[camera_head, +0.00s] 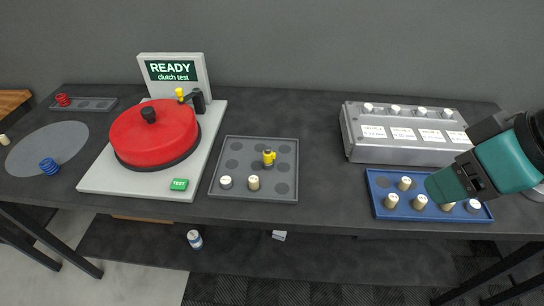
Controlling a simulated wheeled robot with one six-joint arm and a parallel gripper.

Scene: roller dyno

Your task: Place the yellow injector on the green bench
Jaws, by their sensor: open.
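A small yellow injector (269,157) stands upright in the grey tray (226,142) at the middle of the dark table. Another small yellow piece (180,93) sits at the black arm of the clutch test machine. I see no bench that is plainly green; the clutch test machine (95,182) is light grey with a green READY screen (171,70) and a green TEST button (180,184). My teal gripper (442,187) is at the right, above the blue tray, well away from the injector. It is open; its fingertips are not clear.
The blue tray (384,210) holds several beige pegs. A grey metal box (352,136) with white knobs stands behind it. The machine carries a red disc (153,132). A grey disc (35,148) with a blue coil (48,166) lies at left. The table between grey and blue trays is clear.

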